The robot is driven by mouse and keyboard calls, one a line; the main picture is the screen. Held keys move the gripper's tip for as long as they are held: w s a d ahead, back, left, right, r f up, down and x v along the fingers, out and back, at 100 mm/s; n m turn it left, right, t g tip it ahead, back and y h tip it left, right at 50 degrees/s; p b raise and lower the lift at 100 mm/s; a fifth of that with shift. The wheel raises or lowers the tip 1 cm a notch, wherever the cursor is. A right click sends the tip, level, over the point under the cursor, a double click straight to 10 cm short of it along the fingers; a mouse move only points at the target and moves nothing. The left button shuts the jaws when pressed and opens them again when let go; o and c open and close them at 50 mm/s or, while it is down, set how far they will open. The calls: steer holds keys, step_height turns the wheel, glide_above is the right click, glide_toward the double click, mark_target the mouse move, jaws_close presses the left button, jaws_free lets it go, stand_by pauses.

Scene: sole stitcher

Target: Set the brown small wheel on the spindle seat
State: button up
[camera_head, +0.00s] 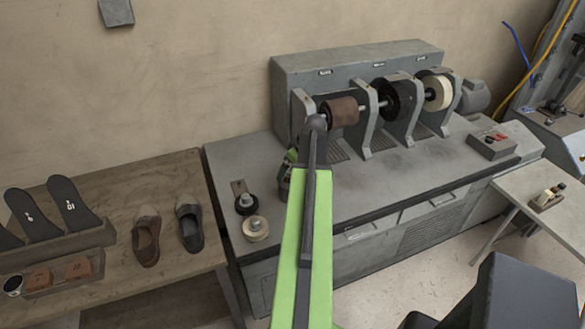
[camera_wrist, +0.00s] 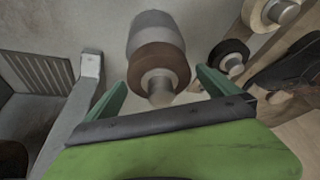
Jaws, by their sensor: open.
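The brown small wheel (camera_wrist: 152,58) shows in the wrist view around a grey spindle, whose end (camera_wrist: 160,90) sticks out through its middle toward the camera. A wider grey cylindrical seat (camera_wrist: 155,28) is directly behind the wheel; the wheel looks flush against it. My gripper (camera_wrist: 160,80) is open, with one green finger on each side of the wheel and visible gaps between. In the head view my arm hides the wheel and seat; only part of my gripper (camera_head: 291,156) shows beside the arm.
A black wheel (camera_head: 245,204) and a cream wheel (camera_head: 256,229) stand on pegs at the bench's left end. Behind is the grey machine (camera_head: 350,75) with larger brown, black and cream wheels on a shaft. Shoes (camera_head: 146,238) lie on the wooden table (camera_head: 190,262) at left.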

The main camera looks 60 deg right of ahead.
steer(key=d+p+v, duration=0.1)
steer(key=p+v, duration=1.4)
steer(key=v, duration=0.2)
steer(key=shift+a+r+p, duration=0.2)
steer(key=shift+a+p, duration=0.2)
steer(key=shift+a, duration=0.1)
steer(key=shift+w, duration=0.1)
